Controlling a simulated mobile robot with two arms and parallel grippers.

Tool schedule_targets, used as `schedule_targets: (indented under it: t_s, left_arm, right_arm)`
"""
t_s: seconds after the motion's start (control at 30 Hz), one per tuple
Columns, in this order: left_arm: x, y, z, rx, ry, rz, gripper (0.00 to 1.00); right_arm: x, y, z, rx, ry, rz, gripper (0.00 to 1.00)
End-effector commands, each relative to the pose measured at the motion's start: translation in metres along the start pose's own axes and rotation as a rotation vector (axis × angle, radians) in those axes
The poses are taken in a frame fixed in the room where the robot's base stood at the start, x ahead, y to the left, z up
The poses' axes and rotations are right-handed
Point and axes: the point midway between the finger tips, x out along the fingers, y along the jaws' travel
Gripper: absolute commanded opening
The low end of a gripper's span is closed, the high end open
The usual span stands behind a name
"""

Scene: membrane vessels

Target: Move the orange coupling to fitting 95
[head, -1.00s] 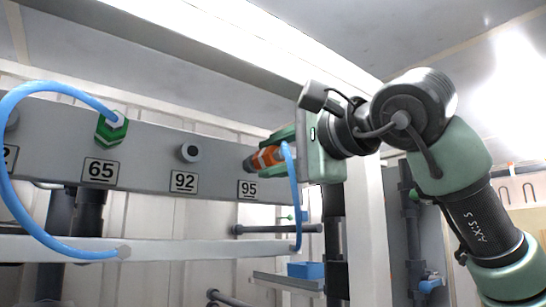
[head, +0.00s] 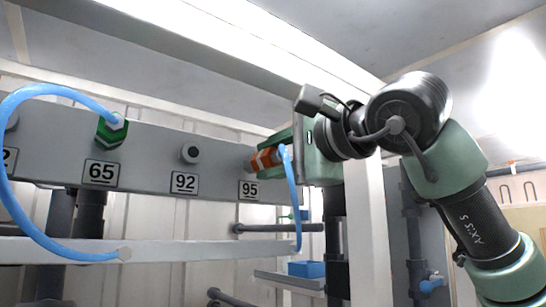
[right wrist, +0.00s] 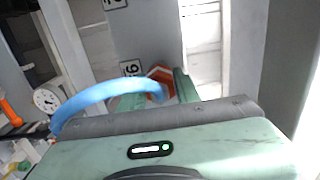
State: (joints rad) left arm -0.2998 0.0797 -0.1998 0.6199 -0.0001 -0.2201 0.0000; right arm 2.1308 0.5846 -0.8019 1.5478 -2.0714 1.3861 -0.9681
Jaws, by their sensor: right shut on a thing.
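The orange coupling (head: 265,160) has a blue hose on its end and is at fitting 95, above the plate marked 95 (head: 249,190). It covers the fitting, so I cannot tell how far on it sits. My right gripper (head: 270,158) is shut on the coupling. In the right wrist view the orange coupling (right wrist: 161,75) shows between the green fingers (right wrist: 160,88), beyond the blue hose (right wrist: 105,95). My left gripper is not in view.
Fitting 92 (head: 190,153) is bare. A green coupling (head: 112,131) with a blue hose (head: 50,90) is on fitting 65. A blue box (head: 306,269) is lower down.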

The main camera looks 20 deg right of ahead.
Motion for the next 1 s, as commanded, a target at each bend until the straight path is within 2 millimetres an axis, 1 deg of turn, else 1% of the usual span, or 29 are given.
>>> schedule_targets:
  t_s: [0.2,0.23,0.27,0.3,0.33,0.67,0.77,1.0]
  left_arm:
    - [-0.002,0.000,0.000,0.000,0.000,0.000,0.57]
    - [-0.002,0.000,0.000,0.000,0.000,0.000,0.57]
    - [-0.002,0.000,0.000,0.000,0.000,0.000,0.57]
    - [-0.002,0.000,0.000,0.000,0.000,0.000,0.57]
    - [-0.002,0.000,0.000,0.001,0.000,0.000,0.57]
    - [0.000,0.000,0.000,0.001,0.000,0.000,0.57]
    - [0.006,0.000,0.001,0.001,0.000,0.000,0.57]
    - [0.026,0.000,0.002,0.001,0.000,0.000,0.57]
  right_arm:
    - [0.005,0.000,0.000,0.000,0.000,0.000,0.00]
    - [0.005,0.000,0.000,0.000,0.000,0.000,0.35]
    - [0.005,0.000,0.000,0.000,0.000,0.000,0.43]
    - [0.005,0.000,0.000,0.000,0.000,0.000,0.54]
    - [0.005,0.000,0.000,0.000,0.000,0.000,0.57]
    - [0.003,0.000,0.000,0.000,0.000,-0.001,0.57]
    - [-0.007,0.002,0.000,0.000,0.000,-0.003,0.57]
    - [-0.048,0.003,0.000,-0.001,0.001,-0.004,0.57]
